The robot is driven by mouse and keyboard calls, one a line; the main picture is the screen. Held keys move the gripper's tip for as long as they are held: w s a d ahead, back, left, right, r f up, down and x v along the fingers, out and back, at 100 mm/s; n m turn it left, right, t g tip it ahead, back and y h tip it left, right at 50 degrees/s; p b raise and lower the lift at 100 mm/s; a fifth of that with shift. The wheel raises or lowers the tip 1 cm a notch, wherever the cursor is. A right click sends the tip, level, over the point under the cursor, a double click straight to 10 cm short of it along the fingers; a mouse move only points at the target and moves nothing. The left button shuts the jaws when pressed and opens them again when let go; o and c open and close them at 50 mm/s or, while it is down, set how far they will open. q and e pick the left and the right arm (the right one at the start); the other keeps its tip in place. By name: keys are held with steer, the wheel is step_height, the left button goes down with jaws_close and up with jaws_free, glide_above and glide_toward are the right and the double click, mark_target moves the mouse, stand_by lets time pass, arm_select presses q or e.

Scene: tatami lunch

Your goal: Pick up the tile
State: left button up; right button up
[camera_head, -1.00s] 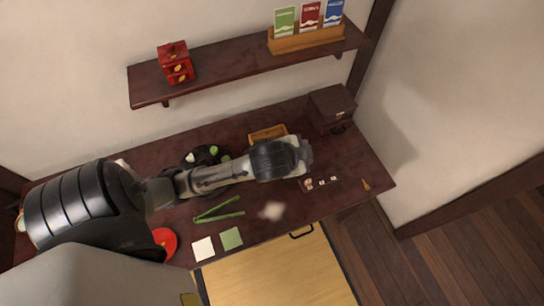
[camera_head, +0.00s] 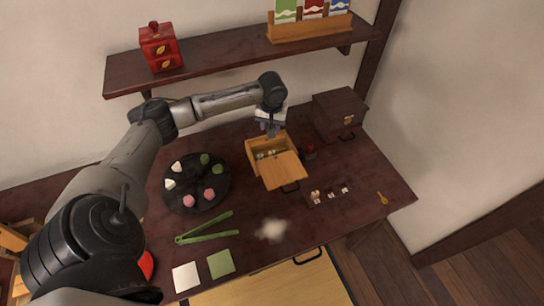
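Small whitish tile-like pieces (camera_head: 266,154) lie inside an open wooden box (camera_head: 256,145) on the dark table in the head view. More small pale pieces (camera_head: 330,192) sit on a dark strip to the right of the box. Which of these is the tile I cannot tell. My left gripper (camera_head: 271,131) points down at the back edge of the box, above or just behind it. Its fingers are too small to show whether they are open or shut. My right gripper is not in view.
A light wooden panel (camera_head: 283,170) slants across the box's front. A dark chest (camera_head: 338,115) stands behind right. A round black plate (camera_head: 197,183) with several sweets, green tongs (camera_head: 205,231) and two square papers lie left. A shelf (camera_head: 235,48) spans the wall above.

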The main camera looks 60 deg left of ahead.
arm_select(q)
steer(key=d+n+h, duration=0.1)
steer(key=n, duration=0.3)
steer(key=n+b, duration=0.2)
steer(key=b, duration=0.1)
glide_above(272, 153)
step_height(272, 153, down, 9)
steer(key=shift+a+r, duration=0.1)
steer(key=shift+r, duration=0.05)
steer(key=shift+f+b, duration=1)
steer(key=shift+f, duration=1.65)
steer(key=shift+c, duration=0.4)
steer(key=c, duration=0.6)
